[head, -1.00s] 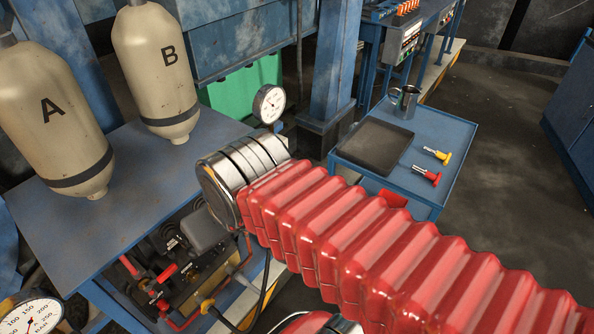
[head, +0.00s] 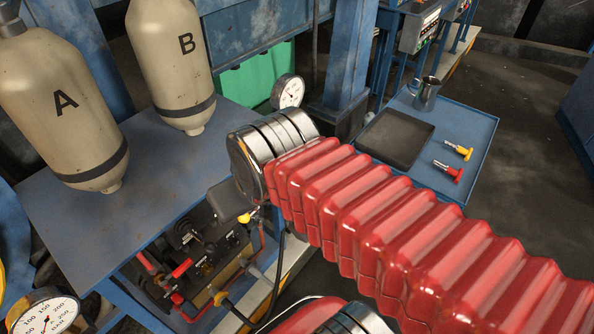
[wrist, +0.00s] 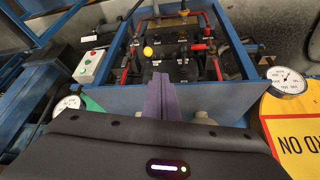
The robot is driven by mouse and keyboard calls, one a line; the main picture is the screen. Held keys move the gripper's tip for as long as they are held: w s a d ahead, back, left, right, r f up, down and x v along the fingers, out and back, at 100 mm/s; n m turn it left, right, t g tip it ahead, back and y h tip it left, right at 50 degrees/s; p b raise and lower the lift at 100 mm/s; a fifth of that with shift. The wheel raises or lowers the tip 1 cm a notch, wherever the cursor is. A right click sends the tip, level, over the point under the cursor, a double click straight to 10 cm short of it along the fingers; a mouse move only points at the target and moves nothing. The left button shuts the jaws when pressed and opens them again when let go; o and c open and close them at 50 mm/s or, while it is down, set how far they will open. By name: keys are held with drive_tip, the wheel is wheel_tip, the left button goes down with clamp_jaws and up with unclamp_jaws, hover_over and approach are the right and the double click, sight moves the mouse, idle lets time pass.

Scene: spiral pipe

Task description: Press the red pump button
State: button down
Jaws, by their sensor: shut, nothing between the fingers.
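In the wrist view a light grey box (wrist: 87,70) sits left of the valve panel, with a small red button (wrist: 93,54) and a green button (wrist: 82,71) on its face. My gripper (wrist: 160,78) shows as purple fingers, shut and empty, pointing at the near edge of the blue panel frame. It is to the right of the button box and apart from it. In the head view my red arm crosses the middle, and neither the gripper nor the button box can be made out.
The valve panel (wrist: 180,50) has red levers and a yellow knob (wrist: 148,51). In the head view tanks A (head: 65,100) and B (head: 175,60) stand over the blue bench (head: 60,225). A blue cart (head: 475,140) holds a tray, a cup and small plugs. Open floor lies at right.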

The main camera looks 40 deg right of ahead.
drive_tip(key=w+d+f+m+t+h, duration=0.15)
drive_tip(key=w+d+f+m, duration=0.25)
drive_tip(key=w+d+f, duration=0.6)
drive_tip(key=w+d+f+m+t+h, duration=0.15)
drive_tip(key=w+d+f+m, duration=0.25)
drive_tip(key=w+d+f, duration=0.65)
drive_tip(key=w+d+f+m+t+h, duration=0.2)
drive_tip(key=w+d+f+m, duration=0.2)
drive_tip(key=d+f, duration=0.65)
drive_tip(key=s+d+f+m+t+h, duration=0.2)
drive_tip(key=s+d+f+m, duration=0.3)
drive_tip(key=s+d+f, duration=0.1)
wheel_tip(320, 180, down, 2)
drive_tip(key=shift+s+d+f+t, duration=0.15)
drive_tip(key=shift+s+d+t, duration=0.15)
drive_tip(key=shift+s+d, duration=0.15)
drive_tip(key=shift+a, duration=0.1)
drive_tip(key=w+a, duration=0.2)
drive_tip(key=w, duration=0.6)
drive_tip(key=shift+w+a, duration=0.15)
drive_tip(key=shift+w, duration=0.05)
idle(1.0)
drive_tip(key=shift+w+a, duration=0.1)
drive_tip(key=shift+w, duration=0.35)
